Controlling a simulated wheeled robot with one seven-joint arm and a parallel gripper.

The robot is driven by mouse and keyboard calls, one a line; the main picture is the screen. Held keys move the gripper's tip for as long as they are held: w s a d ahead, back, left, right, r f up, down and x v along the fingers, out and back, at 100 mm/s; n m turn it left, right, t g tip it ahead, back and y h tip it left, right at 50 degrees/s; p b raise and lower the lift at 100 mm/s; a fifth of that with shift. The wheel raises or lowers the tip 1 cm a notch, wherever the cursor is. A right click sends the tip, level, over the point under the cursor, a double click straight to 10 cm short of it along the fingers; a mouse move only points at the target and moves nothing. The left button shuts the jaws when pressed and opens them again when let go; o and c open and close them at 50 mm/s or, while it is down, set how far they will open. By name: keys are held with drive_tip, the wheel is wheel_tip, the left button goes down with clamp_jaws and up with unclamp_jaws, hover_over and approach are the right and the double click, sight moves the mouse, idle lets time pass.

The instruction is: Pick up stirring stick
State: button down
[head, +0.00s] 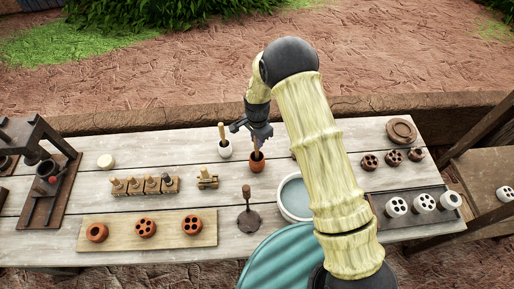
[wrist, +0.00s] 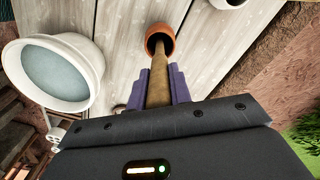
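A brown wooden stirring stick (wrist: 159,75) stands in a small orange-brown clay cup (head: 257,166); the cup also shows in the wrist view (wrist: 161,35). My gripper (head: 258,146) is over this cup, pointing down. In the wrist view its purple fingers (wrist: 160,88) lie on both sides of the stick, with little or no visible gap. I cannot tell whether they press on it. The stick's lower end is hidden inside the cup. A second stick (head: 221,131) stands in a white cup (head: 225,149) just to the left.
A white basin (head: 289,207) stands to the right of the clay cup, partly behind my arm. A dark stamp-like tool (head: 248,216) is in front. A small wooden piece (head: 207,179) and a row of stamps (head: 144,187) lie left. A wooden board (head: 182,240) holds clay discs.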

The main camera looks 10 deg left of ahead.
drive_tip(key=shift+r, duration=0.15)
wheel_tip(320, 180, up, 18)
drive_tip(key=b, duration=0.5)
drive_tip(key=shift+s, duration=0.1)
idle(0.5)
drive_tip(key=s+p, duration=0.6)
drive_tip(key=s, duration=0.4)
drive_tip(key=shift+a, duration=0.2)
drive_tip(key=shift+s, duration=0.1)
